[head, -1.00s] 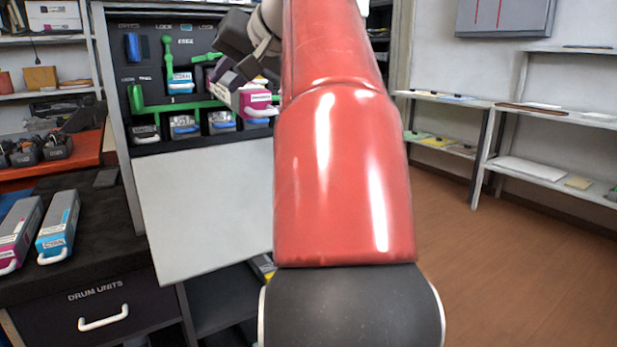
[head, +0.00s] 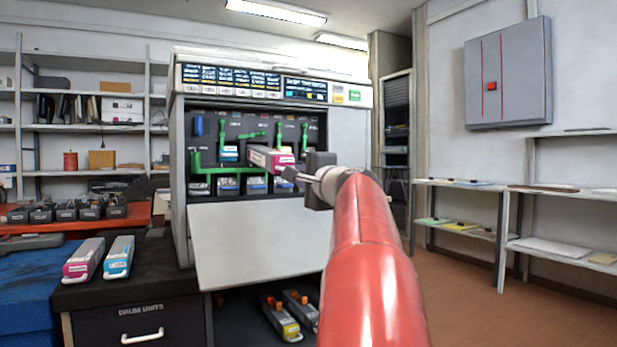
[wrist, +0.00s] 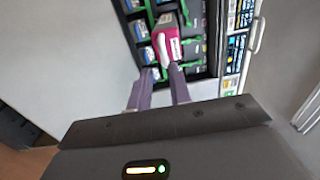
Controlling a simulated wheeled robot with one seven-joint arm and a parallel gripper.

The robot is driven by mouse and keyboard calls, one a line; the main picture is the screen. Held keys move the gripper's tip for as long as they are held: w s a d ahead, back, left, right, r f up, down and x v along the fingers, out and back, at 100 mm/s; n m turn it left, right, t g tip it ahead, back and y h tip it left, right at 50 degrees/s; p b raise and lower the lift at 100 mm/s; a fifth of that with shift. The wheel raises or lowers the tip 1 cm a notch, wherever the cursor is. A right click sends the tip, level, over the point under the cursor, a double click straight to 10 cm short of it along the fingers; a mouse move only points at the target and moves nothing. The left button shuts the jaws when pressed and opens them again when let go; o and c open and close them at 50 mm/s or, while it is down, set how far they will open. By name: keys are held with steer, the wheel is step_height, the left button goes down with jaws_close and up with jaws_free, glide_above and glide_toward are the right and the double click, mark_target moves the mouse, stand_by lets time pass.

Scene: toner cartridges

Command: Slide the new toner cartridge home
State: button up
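The magenta toner cartridge (head: 268,159) sticks partly out of a middle slot in the open printer, its white handle facing me. In the wrist view the cartridge (wrist: 167,32) lies just beyond my fingertips, with its handle near the gap between them. My gripper (head: 292,176) points at the cartridge's front end from the right; in the wrist view my gripper (wrist: 160,70) has its two fingers apart, with nothing clearly held. How deep the cartridge sits in the slot is hidden.
The printer's white door (head: 262,235) hangs open below the slots. Green levers (head: 196,165) stand around the slots. Magenta (head: 83,260) and cyan (head: 118,257) cartridges lie on the dark cabinet at left. Several cartridges (head: 283,318) lie under the door. Floor at right is clear.

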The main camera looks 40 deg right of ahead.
steer(key=p+x, duration=0.1)
steer(key=x, duration=0.1)
steer(key=p+x, duration=0.1)
steer(key=x, duration=0.1)
steer(key=p+x, duration=0.1)
steer(key=x, duration=0.2)
steer(key=shift+w+r, duration=0.1)
steer(key=shift+r, duration=0.15)
jaws_close()
steer(key=shift+r, duration=0.3)
